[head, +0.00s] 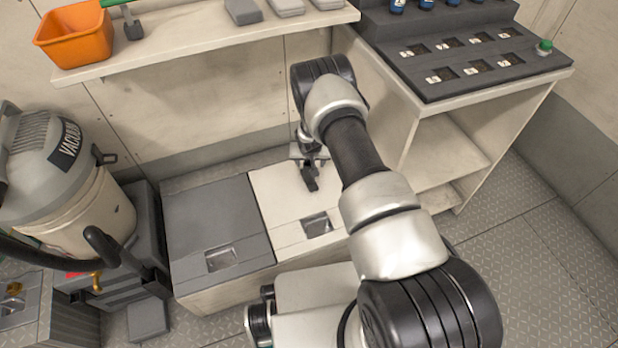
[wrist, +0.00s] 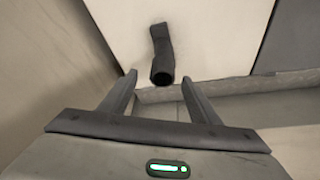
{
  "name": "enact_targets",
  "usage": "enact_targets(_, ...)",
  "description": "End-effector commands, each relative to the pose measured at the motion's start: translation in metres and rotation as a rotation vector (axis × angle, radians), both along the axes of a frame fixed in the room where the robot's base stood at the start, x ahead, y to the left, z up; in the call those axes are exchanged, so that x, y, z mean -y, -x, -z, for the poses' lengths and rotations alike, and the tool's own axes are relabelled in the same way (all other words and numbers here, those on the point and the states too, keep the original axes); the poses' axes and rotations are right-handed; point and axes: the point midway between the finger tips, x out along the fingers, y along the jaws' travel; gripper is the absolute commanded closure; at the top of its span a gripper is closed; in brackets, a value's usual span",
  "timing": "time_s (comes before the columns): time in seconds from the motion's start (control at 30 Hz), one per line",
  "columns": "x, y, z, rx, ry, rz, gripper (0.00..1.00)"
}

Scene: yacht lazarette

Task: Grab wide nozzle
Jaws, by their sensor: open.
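A dark, slightly bent nozzle (wrist: 162,52) lies on a pale lid in the wrist view, its round open end towards me. I cannot tell for sure that it is the wide one. In the head view the dark nozzle (head: 310,177) shows on the white bench lid (head: 277,190), just below my gripper (head: 308,153). In the wrist view my gripper (wrist: 159,80) is open and empty. Its two fingers point towards the nozzle's near end, with the nozzle roughly centred ahead of them. I cannot tell the exact gap.
A vacuum (head: 75,190) stands at left. A grey lid (head: 215,225) adjoins the white one. A shelf (head: 200,38) above holds an orange bin (head: 74,35) and grey blocks. A workbench with a dark slotted tray (head: 460,62) stands at right. Patterned floor (head: 545,250) is clear at right.

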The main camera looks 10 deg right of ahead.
Motion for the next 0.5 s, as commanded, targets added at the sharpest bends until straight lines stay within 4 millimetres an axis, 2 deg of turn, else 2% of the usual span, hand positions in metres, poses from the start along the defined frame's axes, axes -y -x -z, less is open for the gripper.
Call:
enact_targets(0.1,-0.002,-0.009,0.022,-0.001,0.000,-0.001,0.44)
enact_targets(0.23,-0.001,-0.016,0.037,-0.001,0.000,0.002,0.44)
enact_targets(0.5,-0.001,-0.021,0.042,0.000,0.000,0.001,0.44)
